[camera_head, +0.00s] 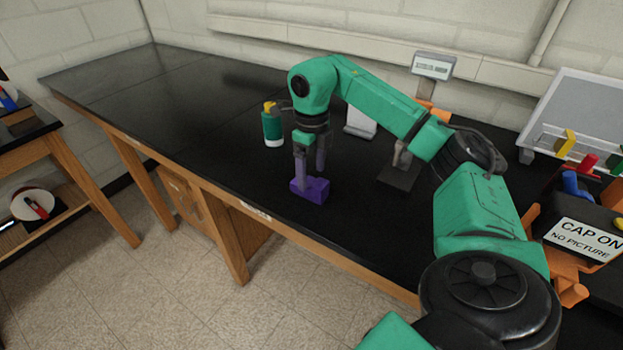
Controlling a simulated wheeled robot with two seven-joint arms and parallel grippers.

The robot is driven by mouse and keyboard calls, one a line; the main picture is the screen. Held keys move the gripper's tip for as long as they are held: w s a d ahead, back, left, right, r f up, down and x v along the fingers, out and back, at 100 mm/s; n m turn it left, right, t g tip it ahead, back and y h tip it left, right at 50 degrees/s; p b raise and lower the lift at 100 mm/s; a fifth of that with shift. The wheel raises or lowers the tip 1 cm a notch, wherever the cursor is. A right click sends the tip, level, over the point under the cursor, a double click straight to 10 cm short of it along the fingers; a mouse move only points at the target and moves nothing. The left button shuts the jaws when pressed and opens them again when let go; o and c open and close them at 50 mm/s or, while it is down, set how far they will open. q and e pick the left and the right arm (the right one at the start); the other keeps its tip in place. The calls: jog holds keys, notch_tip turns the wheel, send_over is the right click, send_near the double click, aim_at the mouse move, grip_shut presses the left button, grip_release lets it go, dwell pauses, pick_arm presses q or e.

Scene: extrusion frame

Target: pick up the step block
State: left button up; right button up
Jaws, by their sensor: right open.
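The step block (313,194) is a small purple block on the black bench top, near its front edge. My right gripper (310,176) points straight down over it, with its two fingers apart. The fingertips are at the block's upper part, and the block still rests on the bench. I cannot tell whether the fingers touch it. Part of the block's top is hidden behind the fingers. My left gripper is not in view.
A green bottle (272,128) with a yellow top stands left of my right gripper. A display unit (432,66) stands behind my arm. The bench's left part is clear.

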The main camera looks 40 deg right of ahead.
aim_at(309, 186)
notch_tip(309, 186, down, 2)
jog(key=shift+a+f, duration=0.1)
jog(key=shift+f, duration=0.2)
grip_shut()
